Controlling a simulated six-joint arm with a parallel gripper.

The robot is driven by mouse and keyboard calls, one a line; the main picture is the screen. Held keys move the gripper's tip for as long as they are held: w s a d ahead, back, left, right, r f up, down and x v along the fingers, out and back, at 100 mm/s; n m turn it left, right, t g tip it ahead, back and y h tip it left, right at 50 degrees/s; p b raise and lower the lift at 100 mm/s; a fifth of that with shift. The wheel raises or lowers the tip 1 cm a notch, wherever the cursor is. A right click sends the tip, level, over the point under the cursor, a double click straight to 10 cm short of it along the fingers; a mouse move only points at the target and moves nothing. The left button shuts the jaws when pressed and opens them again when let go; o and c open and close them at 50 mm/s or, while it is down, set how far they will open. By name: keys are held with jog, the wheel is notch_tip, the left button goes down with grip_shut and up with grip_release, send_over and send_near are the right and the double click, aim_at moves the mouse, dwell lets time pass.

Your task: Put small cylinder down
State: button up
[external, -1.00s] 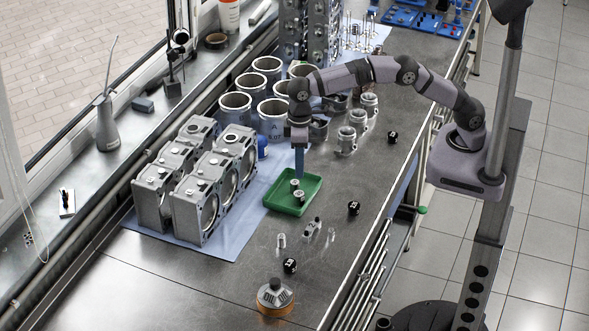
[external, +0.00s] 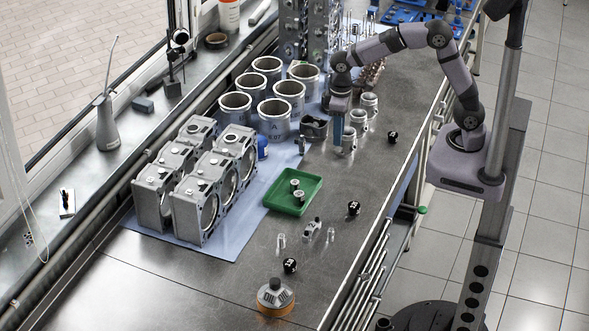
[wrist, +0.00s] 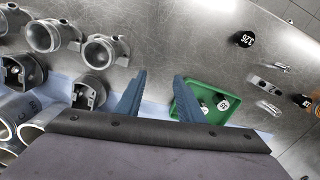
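Two small metal cylinders stand in the green tray (external: 311,184): one toward its back (external: 294,184) and one in front of it (external: 299,196). They also show in the wrist view, at the left (wrist: 203,107) and right (wrist: 222,103) of the tray (wrist: 187,96). My gripper (external: 339,148) is beyond the tray to its upper right, in front of the nearest silver housing (external: 349,139). In the wrist view, the two blue fingers of my gripper (wrist: 160,76) are apart with nothing between them. The tray is partly hidden behind the right finger and gripper body.
Several silver housings (external: 369,101) stand beside my gripper. Large cylinder liners (external: 274,120) and engine blocks (external: 201,190) stand left on blue cloth. Black numbered pieces (external: 353,208) and small metal parts (external: 312,229) lie around. Bare bench (external: 340,187) lies right of the tray.

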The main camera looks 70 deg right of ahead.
jog(key=s+d+f+m, duration=0.1)
jog(key=s+d+f, duration=0.1)
jog(key=s+d, duration=0.4)
jog(key=s+d+f+m, duration=0.1)
jog(key=s+d+f, duration=0.2)
jog(key=s+d, duration=0.3)
jog(key=s, duration=0.5)
jog(key=shift+d+f, duration=0.2)
jog(key=shift+f, duration=0.05)
jog(key=shift+o, duration=0.3)
